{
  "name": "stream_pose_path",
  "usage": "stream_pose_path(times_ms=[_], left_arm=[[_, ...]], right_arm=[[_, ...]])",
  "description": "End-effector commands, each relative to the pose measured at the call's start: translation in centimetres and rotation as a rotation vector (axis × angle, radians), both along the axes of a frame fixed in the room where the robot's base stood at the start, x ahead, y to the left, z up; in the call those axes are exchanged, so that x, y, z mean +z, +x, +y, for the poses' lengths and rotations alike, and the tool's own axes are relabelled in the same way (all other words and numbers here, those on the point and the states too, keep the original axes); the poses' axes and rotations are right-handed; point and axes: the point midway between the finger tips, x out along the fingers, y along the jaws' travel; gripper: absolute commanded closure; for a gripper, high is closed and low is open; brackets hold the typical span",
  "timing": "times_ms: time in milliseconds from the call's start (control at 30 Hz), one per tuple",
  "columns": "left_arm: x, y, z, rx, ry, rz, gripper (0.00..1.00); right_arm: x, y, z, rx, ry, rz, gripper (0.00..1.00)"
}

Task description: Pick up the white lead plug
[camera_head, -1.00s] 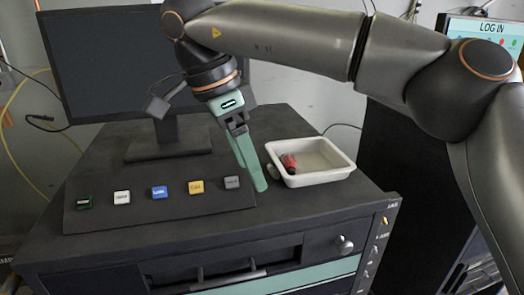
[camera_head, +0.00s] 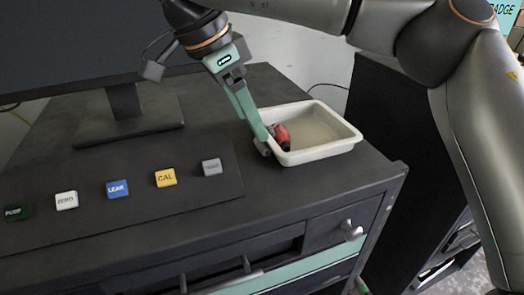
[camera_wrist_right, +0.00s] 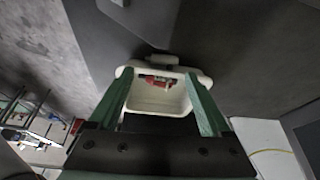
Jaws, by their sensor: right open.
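A small whitish plug (camera_head: 263,148), which I take to be the white lead plug, lies on the dark cabinet top just outside the white tray's left side. It is partly hidden by my right gripper (camera_head: 264,138), whose fingertips are close to it. In the right wrist view the pale cylindrical plug (camera_wrist_right: 162,60) lies beyond the tray rim, ahead of the open fingers of my right gripper (camera_wrist_right: 158,76), with nothing visibly held. I cannot tell whether a fingertip touches the plug. My left gripper is not in view.
The white tray (camera_head: 330,146) holds a red and black plug (camera_head: 281,135) at its left end. A sloped panel with several labelled buttons, including a blue one (camera_head: 118,189), is at left. A monitor stand (camera_head: 128,133) stands behind. The cabinet's front edge is near the tray.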

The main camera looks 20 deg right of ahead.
Motion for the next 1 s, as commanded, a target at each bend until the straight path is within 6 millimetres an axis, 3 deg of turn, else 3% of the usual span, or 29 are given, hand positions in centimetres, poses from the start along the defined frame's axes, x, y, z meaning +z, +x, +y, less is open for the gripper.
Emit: stream_pose_path(times_ms=[400, 700, 1000], left_arm=[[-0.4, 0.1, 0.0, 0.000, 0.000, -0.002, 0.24], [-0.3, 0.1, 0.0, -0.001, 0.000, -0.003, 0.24], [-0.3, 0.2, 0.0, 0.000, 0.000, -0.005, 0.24]], right_arm=[[-4.8, 0.5, -1.4, -0.001, 0.000, 0.000, 0.18], [-5.1, 0.5, -1.5, -0.001, 0.001, -0.001, 0.19], [-5.1, 0.5, -1.5, -0.001, 0.001, -0.001, 0.53]])
